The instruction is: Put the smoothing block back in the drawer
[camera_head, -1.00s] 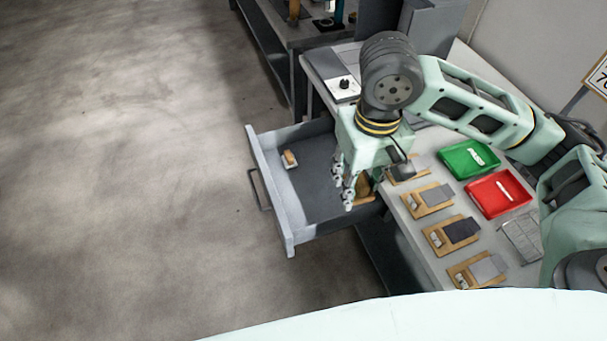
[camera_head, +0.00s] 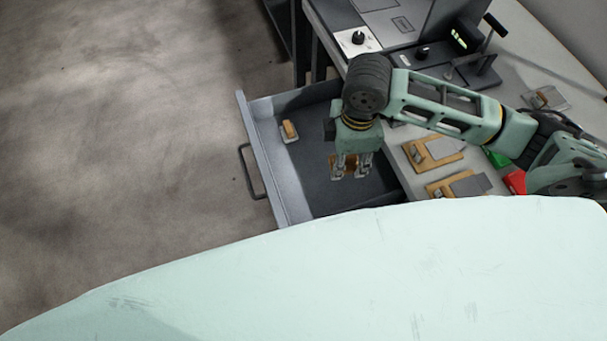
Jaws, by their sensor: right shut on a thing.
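The drawer (camera_head: 257,147) is pulled open from the workbench, its grey floor showing. My right gripper (camera_head: 350,174) points down over the middle of the drawer. It is shut on an orange-brown block (camera_head: 345,160), which looks like the smoothing block and is partly hidden by the fingers. I cannot tell whether the block touches the drawer floor. Another small block (camera_head: 289,130), brown with a grey part, lies in the drawer near its front left side. My left gripper is not in view.
Wooden boards with grey sheets (camera_head: 433,151) lie on the bench right of the drawer. A green tray (camera_head: 497,158) and a red tray (camera_head: 515,181) are partly hidden by my arm. A black-knobbed device (camera_head: 357,41) sits behind. Drawer floor between the blocks is clear.

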